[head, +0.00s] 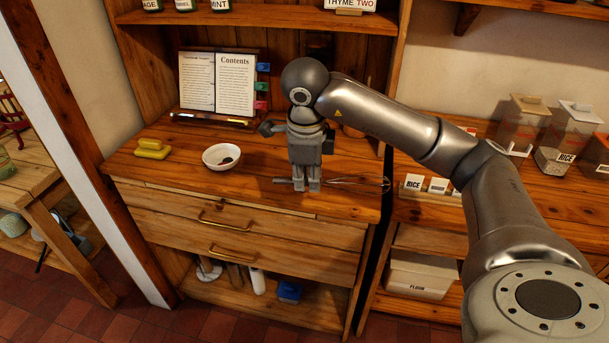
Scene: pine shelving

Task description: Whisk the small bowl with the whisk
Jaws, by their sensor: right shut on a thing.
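The small white bowl (222,157) stands upright on the wooden counter (190,135), with a little dark stuff inside. My right gripper (307,187) points down at the counter's front part, to the right of the bowl and apart from it. It is shut on the whisk (360,182). The whisk lies level, low over or on the counter; I cannot tell whether it touches. Its wire loops extend to the right and its handle end shows to the left of the fingers. The middle of the handle is hidden by the fingers. My left gripper is not in view.
A yellow object (152,150) lies left of the bowl. An open book (217,82) stands at the back on a holder. Labelled rice containers (563,140) stand on the right counter. The counter between bowl and gripper is clear.

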